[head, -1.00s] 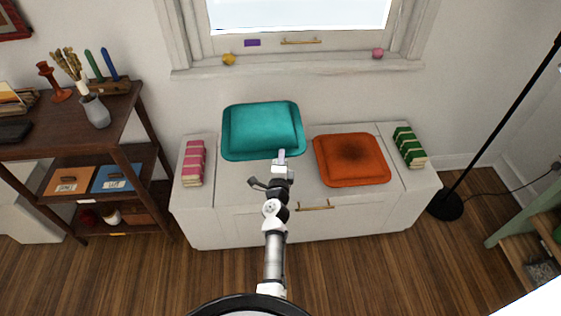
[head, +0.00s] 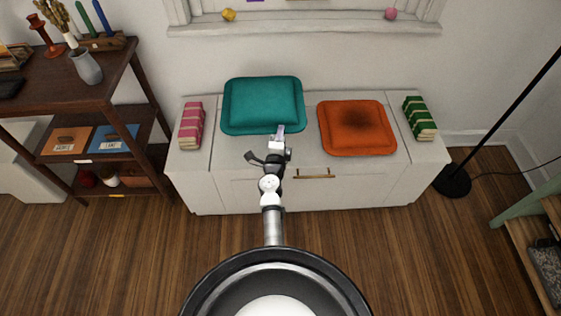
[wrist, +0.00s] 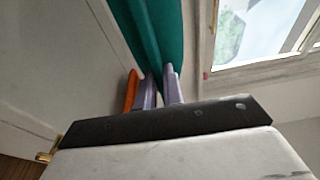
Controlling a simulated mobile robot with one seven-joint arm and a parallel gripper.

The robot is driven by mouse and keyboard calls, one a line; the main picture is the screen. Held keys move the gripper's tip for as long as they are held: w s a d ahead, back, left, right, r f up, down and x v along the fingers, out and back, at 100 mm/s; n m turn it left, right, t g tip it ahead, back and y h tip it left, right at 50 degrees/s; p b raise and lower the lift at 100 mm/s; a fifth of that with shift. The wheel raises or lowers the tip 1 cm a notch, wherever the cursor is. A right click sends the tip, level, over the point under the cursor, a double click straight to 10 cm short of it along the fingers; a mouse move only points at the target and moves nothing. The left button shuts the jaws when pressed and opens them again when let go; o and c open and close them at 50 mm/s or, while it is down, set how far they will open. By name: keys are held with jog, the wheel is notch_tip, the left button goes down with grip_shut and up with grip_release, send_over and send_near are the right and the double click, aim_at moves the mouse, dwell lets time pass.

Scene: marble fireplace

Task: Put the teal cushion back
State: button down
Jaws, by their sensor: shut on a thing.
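The teal cushion (head: 263,104) is over the left-middle of the white bench (head: 240,185). Its far edge overlaps the wall in the head view, so it looks raised; I cannot tell the gap beneath. My gripper (head: 279,131) is at the cushion's near right edge. In the wrist view, the two pale fingers (wrist: 160,88) are shut on the teal cushion (wrist: 162,30), which extends up and away from them.
An orange cushion (head: 357,127) lies on the bench to the right. Pink books (head: 190,126) are at the bench's left end and green books (head: 420,119) at its right. A dark shelf (head: 125,70) stands left, a black lamp base (head: 452,181) right.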

notch_tip(320, 180, down, 14)
jog(key=b, duration=1)
jog(key=shift+r, duration=0.25)
jog(key=shift+f+b, duration=0.15)
jog(key=shift+b, duration=0.2)
jog(key=c, duration=1.9)
grip_release()
jog(key=shift+f, duration=0.1)
jog(key=o, duration=0.4)
jog(key=shift+r, duration=0.25)
jog(key=s, duration=0.4)
jog(key=s+a+p, duration=0.1)
jog(key=s, duration=0.3)
jog(key=s+a+p, duration=0.1)
jog(key=s, duration=0.2)
jog(key=shift+s+a+f, duration=0.1)
jog(key=shift+s, duration=0.3)
